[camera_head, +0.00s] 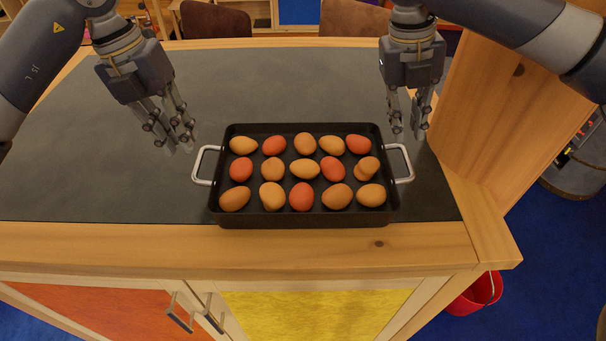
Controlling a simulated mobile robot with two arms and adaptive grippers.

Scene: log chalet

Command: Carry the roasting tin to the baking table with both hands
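The black roasting tin (303,221) sits on the dark top of a wooden cabinet, close to its front edge. It holds several brown and reddish eggs in rows. A metal loop handle (201,164) sticks out on its left side and another handle (406,163) on its right. My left gripper (179,142) hangs above and to the left of the left handle, its fingers pointing down. My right gripper (408,130) hangs just above and behind the right handle, fingers down. Both grippers look open and empty, apart from the handles. I cannot identify the baking table here.
The dark cabinet top (90,150) is clear left of and behind the tin. A wooden post or panel (510,110) rises close to the right of my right gripper. A red bucket (474,295) stands on the blue floor at lower right. Brown chairs (215,20) stand behind.

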